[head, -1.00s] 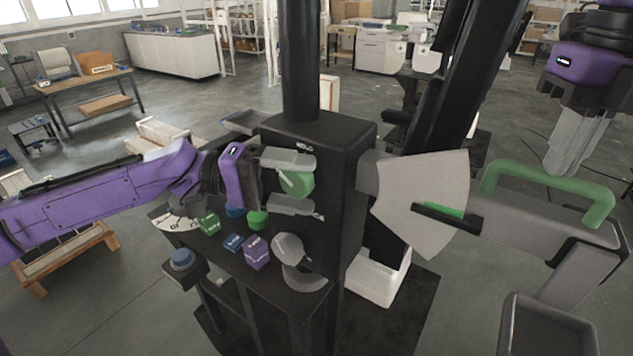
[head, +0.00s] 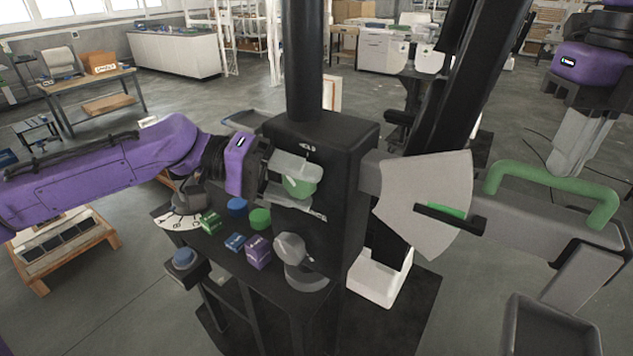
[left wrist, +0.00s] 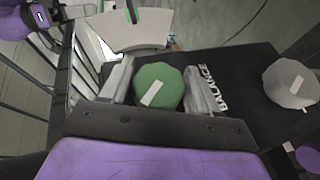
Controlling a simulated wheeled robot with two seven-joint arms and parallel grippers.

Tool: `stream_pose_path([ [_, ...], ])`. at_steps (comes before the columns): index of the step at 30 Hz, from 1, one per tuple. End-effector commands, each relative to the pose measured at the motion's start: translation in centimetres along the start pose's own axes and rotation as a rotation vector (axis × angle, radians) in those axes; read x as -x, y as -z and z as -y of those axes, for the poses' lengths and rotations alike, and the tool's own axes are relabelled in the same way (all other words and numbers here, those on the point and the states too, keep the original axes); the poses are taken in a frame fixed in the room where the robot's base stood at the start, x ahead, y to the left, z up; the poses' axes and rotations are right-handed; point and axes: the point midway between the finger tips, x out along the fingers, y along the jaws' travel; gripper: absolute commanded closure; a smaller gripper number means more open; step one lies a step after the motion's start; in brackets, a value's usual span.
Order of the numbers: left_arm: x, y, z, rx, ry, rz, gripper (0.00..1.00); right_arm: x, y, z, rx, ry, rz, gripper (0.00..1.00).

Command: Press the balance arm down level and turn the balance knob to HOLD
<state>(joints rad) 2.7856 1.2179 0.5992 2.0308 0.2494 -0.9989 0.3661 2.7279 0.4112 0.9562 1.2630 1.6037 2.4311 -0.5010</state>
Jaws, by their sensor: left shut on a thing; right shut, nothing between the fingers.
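The green balance knob (head: 300,187) is on the face of the black box, beside white BALANCE lettering in the left wrist view. My left gripper (head: 297,183) is shut on the knob, one finger on each side. The left wrist view shows the knob (left wrist: 158,88) between the fingers, its white mark tilted. The grey balance arm (head: 520,230) extends right from the box and carries a green handle (head: 550,180). My right gripper (head: 567,174) is shut and empty, tips down at the handle's bar; I cannot tell whether they touch.
A grey fan-shaped plate (head: 425,195) has a black pointer piece with a green strip. A shelf below my left gripper holds a grey knob (head: 291,250), small purple, blue and green blocks, and round buttons. A dark tray (head: 548,325) is at lower right.

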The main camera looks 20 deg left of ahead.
Motion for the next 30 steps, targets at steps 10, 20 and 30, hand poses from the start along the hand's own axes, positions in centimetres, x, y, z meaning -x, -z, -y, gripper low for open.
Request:
stream_pose_path([
  [10, 0.04, 0.01, -0.04, -0.131, 0.303, 0.027, 0.7, -0.11, -0.03, 0.01, 0.0, 0.001, -0.002, 1.0],
  [20, 0.07, 0.01, 0.04, -0.234, 0.545, 0.051, 0.7, -0.11, -0.02, 0.03, 0.0, 0.001, -0.002, 1.0],
  [30, 0.1, 0.03, 0.09, -0.291, 0.685, 0.063, 0.7, -0.11, -0.02, 0.03, 0.0, 0.001, -0.002, 1.0],
])
